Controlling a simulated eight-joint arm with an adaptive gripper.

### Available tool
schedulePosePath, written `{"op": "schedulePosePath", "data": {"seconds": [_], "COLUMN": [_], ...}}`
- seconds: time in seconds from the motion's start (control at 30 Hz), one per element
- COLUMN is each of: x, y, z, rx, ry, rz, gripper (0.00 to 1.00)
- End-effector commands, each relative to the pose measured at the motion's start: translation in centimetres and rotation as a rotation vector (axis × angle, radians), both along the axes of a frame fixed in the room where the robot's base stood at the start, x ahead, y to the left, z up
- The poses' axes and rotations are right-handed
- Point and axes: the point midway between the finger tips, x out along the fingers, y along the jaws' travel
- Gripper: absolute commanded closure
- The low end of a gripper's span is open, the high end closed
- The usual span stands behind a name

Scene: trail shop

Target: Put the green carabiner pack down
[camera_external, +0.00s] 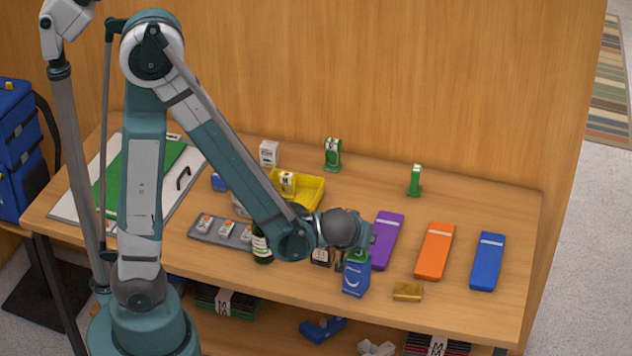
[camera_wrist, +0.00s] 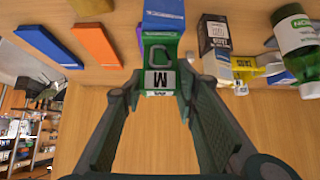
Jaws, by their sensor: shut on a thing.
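A green carabiner pack (camera_wrist: 161,62) with a pale label lettered M is between the fingers of my gripper (camera_wrist: 162,82) in the wrist view. My gripper is shut on it. In the external view my gripper (camera_external: 352,248) is over the front of the table, and only a small green part of the pack (camera_external: 357,257) shows. A blue box (camera_external: 355,279) is just below it in that view, and it also shows in the wrist view (camera_wrist: 177,14). I cannot tell whether the pack touches the box.
Purple (camera_external: 387,240), orange (camera_external: 435,251) and blue (camera_external: 487,261) flat cases lie to the right. A gold block (camera_external: 407,291) lies near the front edge. Two green items (camera_external: 332,155) (camera_external: 415,181) stand at the back. A yellow tray (camera_external: 313,190) and a green bottle (camera_external: 262,248) are left.

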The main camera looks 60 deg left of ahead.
Motion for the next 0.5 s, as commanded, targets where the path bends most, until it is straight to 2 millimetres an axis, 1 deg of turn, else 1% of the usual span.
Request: {"op": "schedulePosePath", "data": {"seconds": [0.3,0.33,0.4,0.43,0.5], "x": [-0.01,-0.01,-0.01,-0.01,-0.01], "y": [0.0,0.0,0.0,0.0,0.0], "z": [-0.4,-0.36,-0.3,-0.29,-0.29], "rx": [0.0,0.0,0.0,0.0,0.0], "ry": [0.0,0.0,0.0,0.0,0.0], "rz": [0.0,0.0,0.0,0.0,0.0], "gripper": [0.91,0.68,0.58,0.55,0.55]}}
